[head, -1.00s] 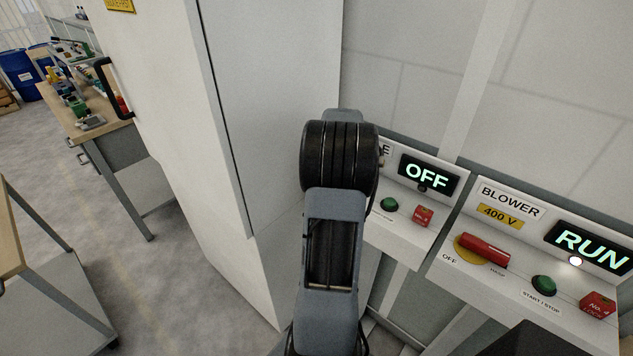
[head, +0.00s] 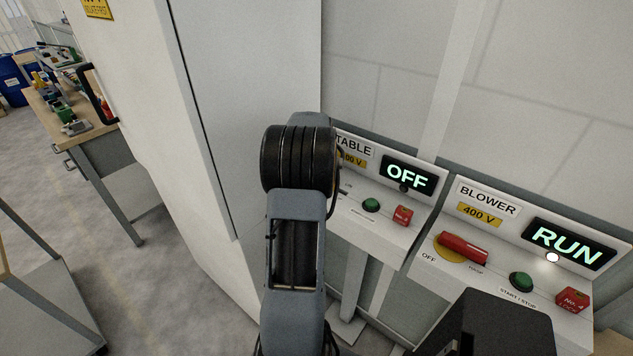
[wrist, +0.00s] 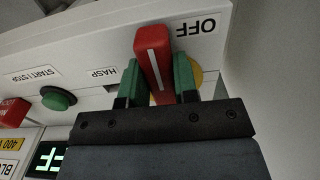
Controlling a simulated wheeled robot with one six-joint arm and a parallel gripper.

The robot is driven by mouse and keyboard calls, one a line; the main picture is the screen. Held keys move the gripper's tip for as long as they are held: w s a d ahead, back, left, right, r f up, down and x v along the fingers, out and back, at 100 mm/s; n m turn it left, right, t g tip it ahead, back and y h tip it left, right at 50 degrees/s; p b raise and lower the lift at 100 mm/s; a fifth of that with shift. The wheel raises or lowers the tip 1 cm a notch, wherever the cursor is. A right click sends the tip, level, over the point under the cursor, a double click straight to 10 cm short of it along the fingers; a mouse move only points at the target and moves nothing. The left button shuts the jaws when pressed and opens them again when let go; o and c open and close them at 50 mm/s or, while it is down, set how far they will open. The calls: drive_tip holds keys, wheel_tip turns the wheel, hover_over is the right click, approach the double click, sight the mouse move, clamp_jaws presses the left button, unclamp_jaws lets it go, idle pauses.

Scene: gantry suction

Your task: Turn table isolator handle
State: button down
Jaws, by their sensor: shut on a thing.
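In the wrist view, seen upside down, the table isolator handle (wrist: 153,55) is a red bar with a white line, on a yellow disc (wrist: 208,80). The OFF mark (wrist: 198,27) and HASP mark (wrist: 102,73) lie on either side of it. My gripper (wrist: 158,76) has its green fingers shut on the handle, one along each side. In the head view the table panel (head: 343,213) shows its display (head: 408,176) reading OFF. My arm hides the handle and my gripper there.
The blower panel (head: 487,250) stands right of the table panel, with its own red handle (head: 463,247) and display reading RUN (head: 568,243). A green button (head: 371,205) and red lock (head: 403,216) are on the table panel. A tall white cabinet (head: 170,130) stands close left of my arm.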

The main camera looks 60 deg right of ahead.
drive_tip(key=shift+d+r, duration=0.1)
drive_tip(key=c, duration=0.9)
unclamp_jaws()
wheel_tip(320, 180, up, 14)
drive_tip(key=shift+f+b, duration=0.15)
drive_tip(key=shift+b, duration=0.2)
